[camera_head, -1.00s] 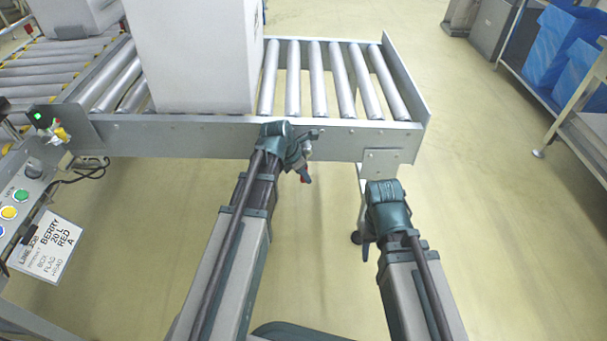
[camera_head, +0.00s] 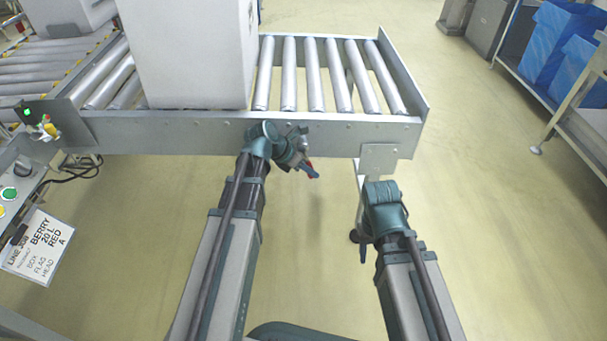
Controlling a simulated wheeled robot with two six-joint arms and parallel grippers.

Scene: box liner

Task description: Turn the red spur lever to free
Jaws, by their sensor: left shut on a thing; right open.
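A small red piece, the red spur lever (camera_head: 309,169), shows at the fingertips of my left gripper (camera_head: 308,167), just below the front rail of the roller spur. The gripper is shut on it. Most of the lever and its mount are hidden by the gripper and wrist, so its exact angle cannot be told. My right gripper (camera_head: 363,252) is open, points downward and is empty, low beside the spur's support leg (camera_head: 376,160).
A large white box (camera_head: 195,55) stands on the roller conveyor (camera_head: 330,75). At the left are a button panel (camera_head: 20,180) and a hanging label card (camera_head: 38,245). The floor (camera_head: 490,230) at the right is clear.

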